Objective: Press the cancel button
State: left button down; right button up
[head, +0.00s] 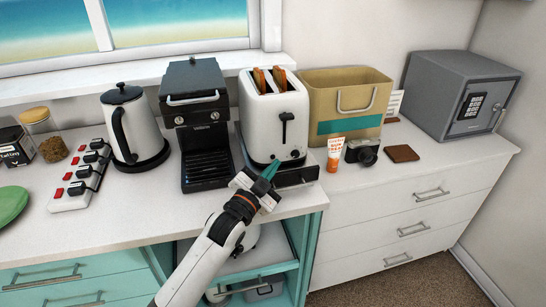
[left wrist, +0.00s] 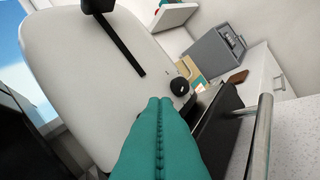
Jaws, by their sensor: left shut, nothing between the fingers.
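A white toaster (head: 272,112) stands on the counter with two slices of toast (head: 269,78) in its top slots. Its black lever (head: 285,125) and a dark round knob (head: 295,154) are on the front. My left gripper (head: 270,170), with teal fingers, is shut and empty just in front of the toaster's lower front. In the left wrist view, the shut fingertips (left wrist: 160,102) point at the white toaster front (left wrist: 85,80), left of and below the dark knob (left wrist: 179,87). I cannot make out a cancel button; the fingers may hide it. Whether the tips touch is unclear.
A black flat piece with a metal handle (head: 308,175) lies low by the toaster, close to my fingers. A coffee machine (head: 195,125) stands left; a tan bin (head: 345,100), orange tube (head: 335,155) and camera (head: 362,151) are right. A grey safe (head: 455,95) is farther right.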

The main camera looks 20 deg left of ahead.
pick_arm(q)
jog(key=s+d, duration=0.1)
jog(key=s+d+p, duration=0.1)
jog(key=s, duration=0.1)
jog(key=shift+r, duration=0.1)
jog(key=shift+s+d+p, duration=0.4)
jog(key=shift+s, duration=0.2)
dwell(0.5)
